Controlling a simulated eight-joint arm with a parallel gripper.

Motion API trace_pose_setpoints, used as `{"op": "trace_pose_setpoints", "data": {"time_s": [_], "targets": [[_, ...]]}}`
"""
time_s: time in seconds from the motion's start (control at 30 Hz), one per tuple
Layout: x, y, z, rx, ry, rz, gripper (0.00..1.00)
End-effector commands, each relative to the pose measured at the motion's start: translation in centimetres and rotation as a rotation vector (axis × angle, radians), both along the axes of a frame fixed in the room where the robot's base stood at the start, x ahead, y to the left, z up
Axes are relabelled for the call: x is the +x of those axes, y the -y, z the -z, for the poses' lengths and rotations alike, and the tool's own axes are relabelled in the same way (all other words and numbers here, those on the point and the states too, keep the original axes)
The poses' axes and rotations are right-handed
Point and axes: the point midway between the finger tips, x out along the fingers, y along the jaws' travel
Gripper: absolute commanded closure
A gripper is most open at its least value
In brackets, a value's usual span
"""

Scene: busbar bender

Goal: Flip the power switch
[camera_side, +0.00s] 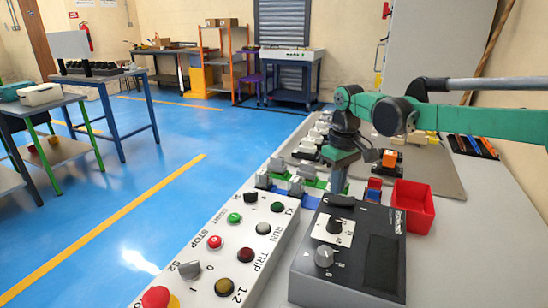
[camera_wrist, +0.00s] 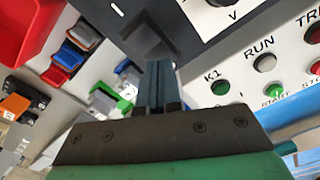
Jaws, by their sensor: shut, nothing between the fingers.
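The dark grey bender unit (camera_side: 312,268) stands on the bench in the side view, with knobs on its top. A black switch (camera_side: 342,200), which looks like the power switch, sits at its far end. In the wrist view the dark switch (camera_wrist: 150,38) lies just beyond my fingertips, partly hidden by them. My gripper (camera_side: 338,190) points down at the switch, its fingers shut and empty. The shut fingers also show in the wrist view (camera_wrist: 157,68). I cannot tell whether they touch the switch, or which way it is tipped.
A white control panel (camera_side: 245,240) with coloured buttons lies left of the unit. A red bin (camera_side: 409,204) stands close behind it on the right. Small blue, red, green and grey terminal parts (camera_side: 290,184) lie beyond my gripper. The bench right of the unit is clear.

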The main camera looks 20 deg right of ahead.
Motion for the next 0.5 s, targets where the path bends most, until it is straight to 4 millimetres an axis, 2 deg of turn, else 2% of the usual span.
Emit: {"op": "trace_pose_setpoints", "data": {"time_s": [0.5], "targets": [[0.0, 0.0, -4.6, 0.0, 0.0, 0.0, 1.0]]}}
